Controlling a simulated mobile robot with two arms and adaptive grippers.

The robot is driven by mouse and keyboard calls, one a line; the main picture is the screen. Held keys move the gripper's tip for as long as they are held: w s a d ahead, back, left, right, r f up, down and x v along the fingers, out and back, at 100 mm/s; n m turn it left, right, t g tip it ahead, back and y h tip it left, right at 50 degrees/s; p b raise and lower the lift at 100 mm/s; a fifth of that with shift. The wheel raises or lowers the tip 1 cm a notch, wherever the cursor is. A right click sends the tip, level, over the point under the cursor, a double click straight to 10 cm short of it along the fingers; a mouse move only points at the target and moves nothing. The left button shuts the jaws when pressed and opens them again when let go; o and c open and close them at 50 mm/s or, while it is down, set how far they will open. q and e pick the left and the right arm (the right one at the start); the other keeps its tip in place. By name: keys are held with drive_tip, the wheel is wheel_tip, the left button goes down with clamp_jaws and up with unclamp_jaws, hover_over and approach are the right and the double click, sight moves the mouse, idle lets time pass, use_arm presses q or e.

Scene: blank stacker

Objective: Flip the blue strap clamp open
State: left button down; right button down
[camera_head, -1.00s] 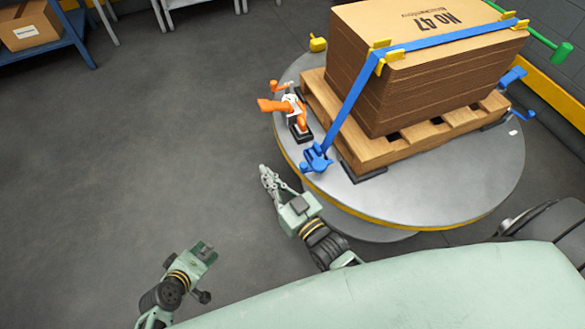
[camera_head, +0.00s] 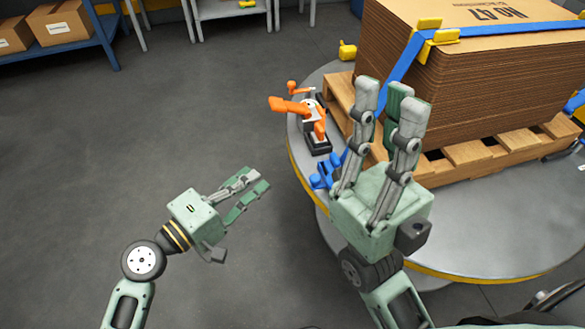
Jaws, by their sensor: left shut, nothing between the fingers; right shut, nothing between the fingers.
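The blue strap clamp (camera_head: 321,177) sits at the near left edge of the pallet on the round turntable. Its right part is hidden behind my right gripper (camera_head: 393,95). The blue strap (camera_head: 402,66) runs from the stack's corner down toward the clamp and passes behind the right gripper's fingers. My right gripper is shut and empty, its fingers pointing up the picture in front of the pallet corner. Whether it touches the clamp cannot be told. My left gripper (camera_head: 255,186) is shut and empty over the floor, left of the turntable.
An orange toggle clamp (camera_head: 304,108) on a black base stands just beyond the blue clamp. The cardboard stack (camera_head: 460,85) rests on a wooden pallet (camera_head: 487,152) on the grey turntable (camera_head: 480,232). A blue shelf (camera_head: 104,30) with boxes stands back left. The floor between is clear.

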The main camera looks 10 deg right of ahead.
use_arm(q)
drive_tip(key=b+x, duration=0.2)
drive_tip(key=x, duration=0.8)
drive_tip(key=shift+s+d+f, duration=0.1)
drive_tip(key=shift+s+d, duration=0.1)
drive_tip(key=shift+s, duration=0.75)
drive_tip(key=shift+s+d, duration=0.2)
drive_tip(key=shift+s, duration=0.75)
